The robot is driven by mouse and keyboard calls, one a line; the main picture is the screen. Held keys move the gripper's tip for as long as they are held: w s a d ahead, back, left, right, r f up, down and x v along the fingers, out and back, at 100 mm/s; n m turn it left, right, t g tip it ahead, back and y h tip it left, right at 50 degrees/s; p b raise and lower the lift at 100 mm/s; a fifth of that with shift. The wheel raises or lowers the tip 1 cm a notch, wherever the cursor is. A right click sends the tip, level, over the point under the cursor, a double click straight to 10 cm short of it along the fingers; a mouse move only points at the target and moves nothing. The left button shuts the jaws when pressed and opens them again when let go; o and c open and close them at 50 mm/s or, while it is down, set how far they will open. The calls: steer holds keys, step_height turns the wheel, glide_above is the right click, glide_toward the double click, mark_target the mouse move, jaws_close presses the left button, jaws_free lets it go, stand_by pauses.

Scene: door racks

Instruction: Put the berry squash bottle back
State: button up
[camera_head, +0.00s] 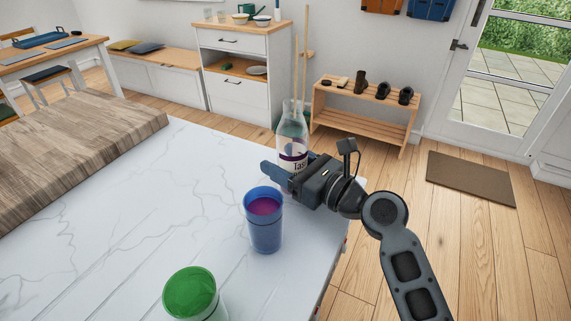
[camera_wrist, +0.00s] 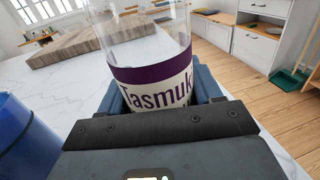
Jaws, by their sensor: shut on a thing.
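The berry squash bottle (camera_head: 292,140) is clear, with a white and purple label. It stands upright near the right edge of the white marble counter (camera_head: 110,225). My gripper (camera_head: 287,179) is shut around the lower part of the bottle. In the wrist view the bottle (camera_wrist: 150,75) sits between my gripper's jaws (camera_wrist: 160,98), with part of its label showing. The bottle's base is hidden by the gripper, so I cannot tell whether it touches the counter. A blue cup (camera_head: 263,225) with purple liquid stands just in front of the gripper.
A wooden board (camera_head: 75,135) lies at the left. Beyond the counter are a white cabinet (camera_head: 240,88), a wooden shoe rack (camera_head: 365,115), a doormat (camera_head: 470,180) and a glazed door (camera_head: 500,90).

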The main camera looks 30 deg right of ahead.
steer(key=shift+f, duration=0.3)
steer(key=o, duration=1.3)
steer(key=shift+r, duration=0.2)
steer(key=b+v, duration=0.1)
steer(key=v, duration=1.1)
